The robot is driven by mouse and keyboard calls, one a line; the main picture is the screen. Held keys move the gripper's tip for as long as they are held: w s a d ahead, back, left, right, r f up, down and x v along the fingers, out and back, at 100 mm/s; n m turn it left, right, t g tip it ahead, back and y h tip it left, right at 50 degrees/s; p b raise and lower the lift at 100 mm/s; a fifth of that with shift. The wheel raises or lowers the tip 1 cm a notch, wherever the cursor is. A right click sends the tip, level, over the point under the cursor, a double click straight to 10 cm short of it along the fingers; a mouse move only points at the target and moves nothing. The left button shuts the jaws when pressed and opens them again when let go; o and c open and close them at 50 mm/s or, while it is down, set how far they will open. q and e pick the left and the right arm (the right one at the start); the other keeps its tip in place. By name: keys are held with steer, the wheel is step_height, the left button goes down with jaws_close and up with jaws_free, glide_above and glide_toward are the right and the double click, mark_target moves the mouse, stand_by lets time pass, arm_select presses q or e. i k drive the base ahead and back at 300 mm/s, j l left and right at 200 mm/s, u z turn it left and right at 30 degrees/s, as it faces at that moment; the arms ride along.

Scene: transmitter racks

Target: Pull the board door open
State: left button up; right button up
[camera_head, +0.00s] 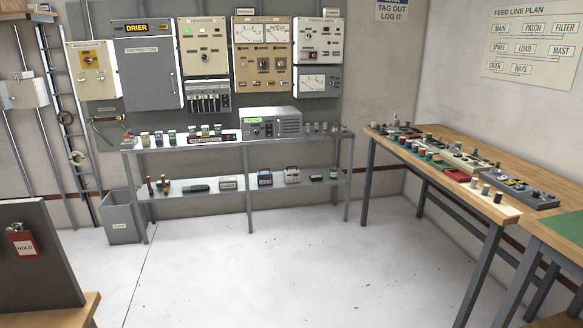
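The grey board door (150,76) labelled "DISTRIBUTION" hangs on the back wall at upper left, under a "DRIER" sign (136,28). It looks shut. A thin upright handle (174,82) shows near its right edge. Neither of my grippers shows in the head view, and nothing of mine touches the door.
A grey shelf rack (249,160) with small parts and a grey unit (270,123) stands below the board. A grey bin (121,216) stands at its left. A wooden workbench (515,223) runs along the right. A dark panel with a red tag (23,243) stands at near left. The middle floor (270,270) is clear.

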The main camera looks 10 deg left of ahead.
mark_target(148, 74)
steer(key=i+j+u, duration=0.2)
steer(key=i+u, duration=0.2)
steer(key=i, duration=0.4)
steer(key=i+l+u, duration=0.1)
steer(key=i+u, duration=0.25)
steer(key=i, duration=0.45)
steer(key=i+u, duration=0.1)
steer(key=i, duration=2.15)
steer(key=j, duration=0.1)
